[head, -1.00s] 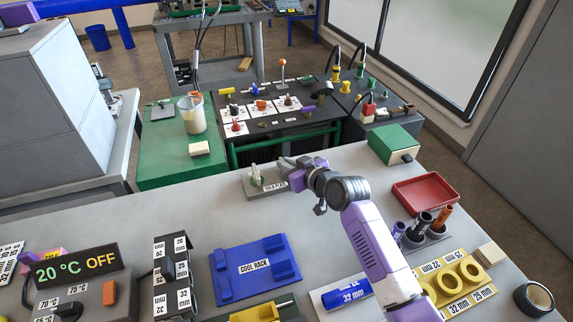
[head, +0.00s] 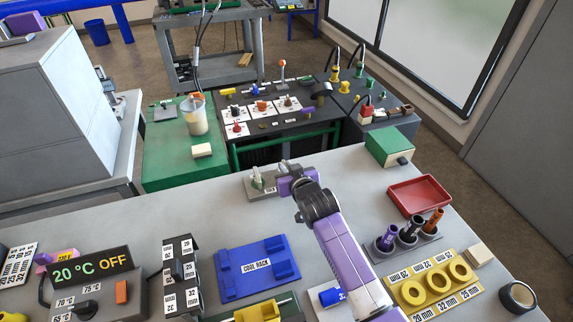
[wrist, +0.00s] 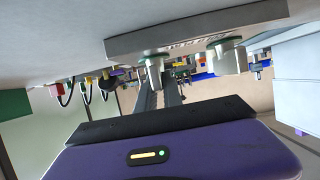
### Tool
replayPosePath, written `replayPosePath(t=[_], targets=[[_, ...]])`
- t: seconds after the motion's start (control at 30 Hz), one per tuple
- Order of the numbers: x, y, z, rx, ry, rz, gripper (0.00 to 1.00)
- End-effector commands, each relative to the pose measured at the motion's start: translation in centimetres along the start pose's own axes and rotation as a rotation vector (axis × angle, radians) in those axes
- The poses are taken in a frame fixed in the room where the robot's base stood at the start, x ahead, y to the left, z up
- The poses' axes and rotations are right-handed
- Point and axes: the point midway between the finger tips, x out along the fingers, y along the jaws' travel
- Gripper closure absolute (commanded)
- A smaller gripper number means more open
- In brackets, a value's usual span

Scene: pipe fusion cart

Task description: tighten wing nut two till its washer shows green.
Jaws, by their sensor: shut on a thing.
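A grey plate (head: 263,194) with two upright pale wing nuts stands at the bench's far edge. The left wing nut (head: 257,178) is clear in the head view; the other is largely hidden by my gripper (head: 287,171). In the wrist view the plate (wrist: 200,28) appears upside down at the top. My gripper's fingers (wrist: 160,88) are shut on the wing nut (wrist: 154,70) on the left there. The other wing nut (wrist: 228,58) stands free to its right. A green washer rim shows at the free nut; a thinner greenish rim shows at the held one. Their numbers are unreadable.
A green box (head: 389,148) and a red tray (head: 419,195) lie right of my arm. A blue cool rack (head: 252,270) lies in front of the plate. Pipe holders and a yellow ring block (head: 409,294) stand at right. The bench between plate and rack is clear.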

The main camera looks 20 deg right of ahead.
Motion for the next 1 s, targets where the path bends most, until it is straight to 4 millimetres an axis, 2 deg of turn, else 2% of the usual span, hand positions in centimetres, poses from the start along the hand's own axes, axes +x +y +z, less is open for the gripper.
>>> replayPosePath(t=[0.47, 0.5, 0.6, 1.0], targets=[[-0.02, 0.06, -0.09, 0.012, 0.005, 0.029, 1.00], [-0.02, 0.06, -0.09, 0.012, 0.005, 0.029, 0.85], [-0.02, 0.06, -0.08, 0.012, 0.004, 0.029, 0.67], [-0.40, 0.02, 0.01, 0.012, 0.003, 0.029, 0.67]])
